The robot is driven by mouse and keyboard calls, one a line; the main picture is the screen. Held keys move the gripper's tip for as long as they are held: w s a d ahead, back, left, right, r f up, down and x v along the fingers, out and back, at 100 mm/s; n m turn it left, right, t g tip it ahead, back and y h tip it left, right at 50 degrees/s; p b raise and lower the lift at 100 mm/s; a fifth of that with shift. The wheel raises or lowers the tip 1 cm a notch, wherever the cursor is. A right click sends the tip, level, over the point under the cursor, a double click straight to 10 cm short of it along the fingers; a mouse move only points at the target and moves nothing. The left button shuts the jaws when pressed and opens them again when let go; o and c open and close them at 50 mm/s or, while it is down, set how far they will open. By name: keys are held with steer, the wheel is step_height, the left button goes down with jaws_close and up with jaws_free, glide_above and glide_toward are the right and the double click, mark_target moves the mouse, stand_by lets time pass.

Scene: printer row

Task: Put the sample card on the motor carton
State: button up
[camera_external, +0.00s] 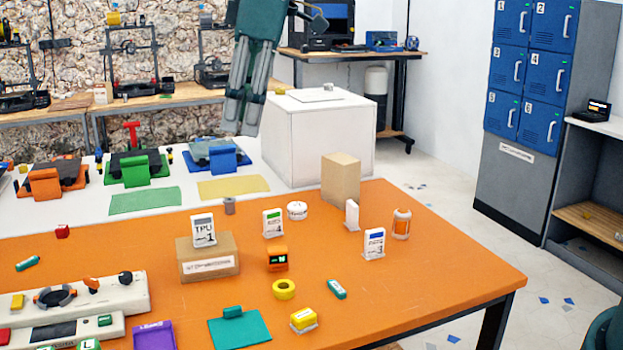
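Several small white sample cards stand on the orange table. One marked TPU 1 (203,230) stands on top of a low brown carton (209,265) with a white label too small to read. A green-banded card marked 4 (272,223), a blue-banded card marked 3 (374,244) and a card seen nearly edge-on (352,215) stand to its right. A taller plain brown carton (341,179) stands at the table's back. I cannot tell which carton is the motor one. My gripper (240,128) hangs high, pointing down, its fingers close together, with nothing visible held.
A white box (317,140) stands behind the table. Nearby are an orange-and-white jar (401,223), a white round item (297,210), an orange device (277,258), a yellow ring (284,289) and a teal mat (240,330). The table's right end is clear.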

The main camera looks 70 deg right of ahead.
steer(key=s+a+f+m+t, duration=0.1)
steer(key=s+a, duration=0.3)
steer(key=s, duration=0.9)
steer(key=s+a+f+m+t, duration=0.1)
steer(key=s+a+m+t, duration=0.2)
steer(key=s, duration=1.1)
steer(key=shift+a+m, duration=0.4)
steer(key=shift+a, duration=0.3)
